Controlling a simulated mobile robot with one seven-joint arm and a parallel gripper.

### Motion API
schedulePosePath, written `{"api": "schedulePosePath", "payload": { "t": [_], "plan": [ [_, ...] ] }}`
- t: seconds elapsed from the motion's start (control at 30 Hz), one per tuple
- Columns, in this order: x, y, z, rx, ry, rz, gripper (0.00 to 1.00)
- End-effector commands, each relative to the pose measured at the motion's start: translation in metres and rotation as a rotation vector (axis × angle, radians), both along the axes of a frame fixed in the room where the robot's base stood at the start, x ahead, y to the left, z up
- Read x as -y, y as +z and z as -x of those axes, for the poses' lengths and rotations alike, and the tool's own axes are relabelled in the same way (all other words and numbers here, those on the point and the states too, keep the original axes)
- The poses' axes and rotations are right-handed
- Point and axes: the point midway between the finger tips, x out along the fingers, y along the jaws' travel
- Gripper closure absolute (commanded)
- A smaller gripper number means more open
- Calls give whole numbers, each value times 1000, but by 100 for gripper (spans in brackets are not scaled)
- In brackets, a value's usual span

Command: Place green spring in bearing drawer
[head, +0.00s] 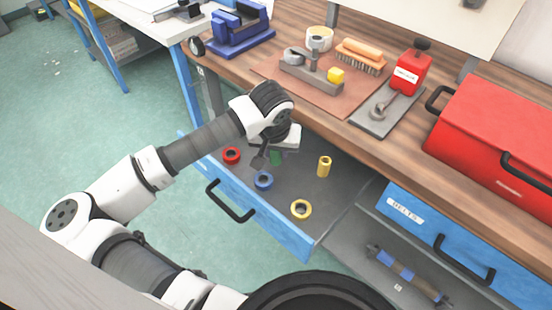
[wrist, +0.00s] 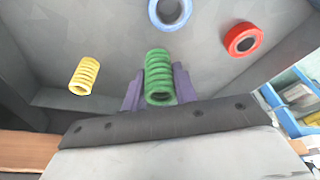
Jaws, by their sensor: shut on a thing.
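The green spring (wrist: 158,76) stands between the two purple fingers of my gripper (wrist: 158,88) in the wrist view, and the fingers are shut on it. The drawer's grey floor also shows in the wrist view (wrist: 110,40). I cannot tell whether the spring touches the floor. No label shows on this drawer.
A blue drawer marked "BELTS" (head: 440,235) is to the right. The wooden bench top (head: 300,113) with tools and a red toolbox (head: 495,130) is above.

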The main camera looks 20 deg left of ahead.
Motion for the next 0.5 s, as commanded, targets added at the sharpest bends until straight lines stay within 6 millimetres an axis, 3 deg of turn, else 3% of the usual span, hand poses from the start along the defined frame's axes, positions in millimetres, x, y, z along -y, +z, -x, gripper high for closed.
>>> {"api": "schedulePosePath", "payload": {
  "t": [0.33, 0.5],
  "plan": [
    [1, -39, 0, -1, -1, 2, 99],
    [0, -45, 0, 1, -1, -1, 99]
  ]
}}
